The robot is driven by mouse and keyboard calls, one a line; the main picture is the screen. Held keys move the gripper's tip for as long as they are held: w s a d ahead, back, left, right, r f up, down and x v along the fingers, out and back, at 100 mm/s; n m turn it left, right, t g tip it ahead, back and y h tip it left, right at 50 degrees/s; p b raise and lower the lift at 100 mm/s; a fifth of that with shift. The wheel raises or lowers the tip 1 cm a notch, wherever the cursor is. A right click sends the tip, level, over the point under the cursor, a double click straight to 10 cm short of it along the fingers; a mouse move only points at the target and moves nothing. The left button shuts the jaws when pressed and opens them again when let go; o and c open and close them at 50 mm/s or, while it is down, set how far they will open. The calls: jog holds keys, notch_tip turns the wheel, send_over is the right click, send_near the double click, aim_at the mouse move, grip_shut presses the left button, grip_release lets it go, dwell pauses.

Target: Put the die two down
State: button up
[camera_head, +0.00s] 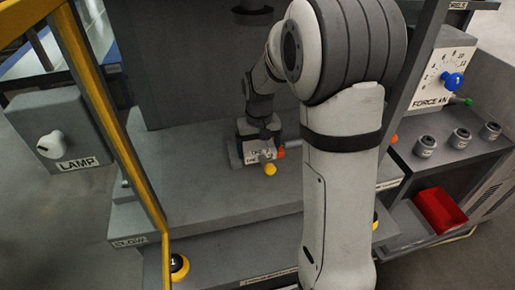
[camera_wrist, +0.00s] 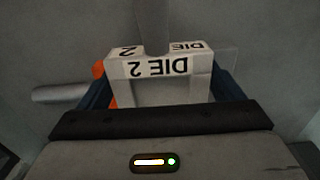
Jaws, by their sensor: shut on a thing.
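Die two (camera_wrist: 158,67) is a pale block with a notch in its top and "DIE 2" lettering, upside down in the wrist view. My gripper (camera_wrist: 160,88) is shut on it, with one blue finger at each side. In the head view my gripper (camera_head: 258,137) is low over the grey press bed, and the die (camera_head: 262,156) shows small between or just below the fingers. I cannot tell whether the die touches the surface under it.
An orange part (camera_head: 281,153) and a yellow knob (camera_head: 270,170) are close beside the die. A yellow rail (camera_head: 110,125) stands at the left, near the lamp box (camera_head: 60,130). The bed left of the gripper is clear.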

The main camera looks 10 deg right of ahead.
jog(key=o, duration=1.5)
jog(key=shift+s+f, duration=0.3)
jog(key=shift+f, duration=0.2)
jog(key=shift+c, duration=0.2)
jog(key=r, duration=0.4)
jog(key=r+p, duration=0.1)
jog(key=r, duration=0.3)
jog(key=shift+w+r, duration=0.2)
jog(key=shift+r, duration=0.2)
notch_tip(320, 180, up, 4)
jog(key=f+t, duration=0.1)
send_over(271, 168)
jog(key=shift+r, duration=0.25)
jog(key=s+f+t, duration=0.1)
jog(key=s, duration=0.8)
jog(key=shift+a+f, duration=0.2)
jog(key=shift+f, duration=0.1)
